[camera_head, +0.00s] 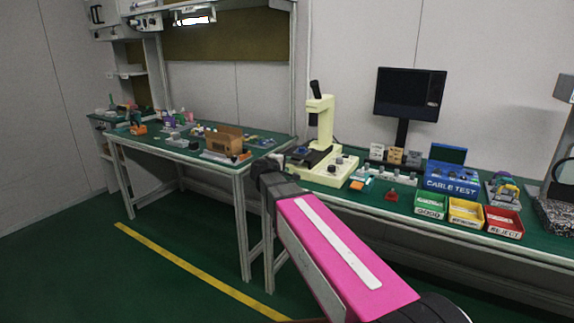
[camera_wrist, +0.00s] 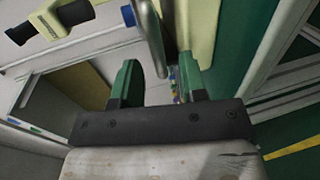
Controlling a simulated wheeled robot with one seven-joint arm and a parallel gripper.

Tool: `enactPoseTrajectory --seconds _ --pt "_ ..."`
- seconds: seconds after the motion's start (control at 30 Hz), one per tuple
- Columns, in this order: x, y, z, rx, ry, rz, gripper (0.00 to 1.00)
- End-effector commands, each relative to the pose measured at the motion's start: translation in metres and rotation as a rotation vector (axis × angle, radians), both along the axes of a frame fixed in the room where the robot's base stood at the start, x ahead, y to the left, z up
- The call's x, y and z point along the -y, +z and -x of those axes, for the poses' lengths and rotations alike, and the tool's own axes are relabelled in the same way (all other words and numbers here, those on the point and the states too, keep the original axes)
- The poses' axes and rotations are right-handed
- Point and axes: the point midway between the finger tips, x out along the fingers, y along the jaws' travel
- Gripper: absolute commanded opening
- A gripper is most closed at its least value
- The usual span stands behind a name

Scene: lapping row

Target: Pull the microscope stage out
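The microscope (camera_head: 323,125) is cream with a black eyepiece and stands upright on the right-hand bench. Its low stage and base area (camera_head: 322,170) has dark parts on top, and its left side is partly behind my arm. My gripper (camera_head: 262,170) is at the bench's front left corner, just left of the microscope base; its fingers are not clear there. In the wrist view my gripper (camera_wrist: 158,75) has two green fingers apart, with nothing clearly held between them. A rounded grey metal bar (camera_wrist: 150,40) lies just beyond the fingers, beside a cream surface (camera_wrist: 196,28). Whether it touches a finger, I cannot tell.
Green, yellow and red bins (camera_head: 467,213) line the right bench's front, with a blue box (camera_head: 452,178) behind. A monitor (camera_head: 409,93) stands at the back. The left bench (camera_head: 140,145) holds a brown box (camera_head: 224,140). Open floor (camera_head: 150,275) lies at lower left.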

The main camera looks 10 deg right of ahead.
Motion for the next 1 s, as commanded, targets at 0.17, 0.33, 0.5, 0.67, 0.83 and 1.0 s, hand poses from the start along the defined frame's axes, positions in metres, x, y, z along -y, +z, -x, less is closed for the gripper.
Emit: enactPoseTrajectory --seconds 0.17,0.33,0.5,0.67,0.83,1.0 --pt "-0.019 0.008 0.031 0.001 0.002 -0.001 0.39" --pt "-0.036 0.014 0.054 0.001 0.001 -0.001 0.39" --pt "-0.047 0.017 0.067 0.0 0.0 -0.001 0.39" --pt "-0.05 0.018 0.071 0.0 -0.001 -0.001 0.39" --pt "-0.051 0.018 0.071 0.0 -0.001 -0.001 0.39" --pt "-0.048 0.015 0.072 -0.007 -0.007 -0.009 0.39"
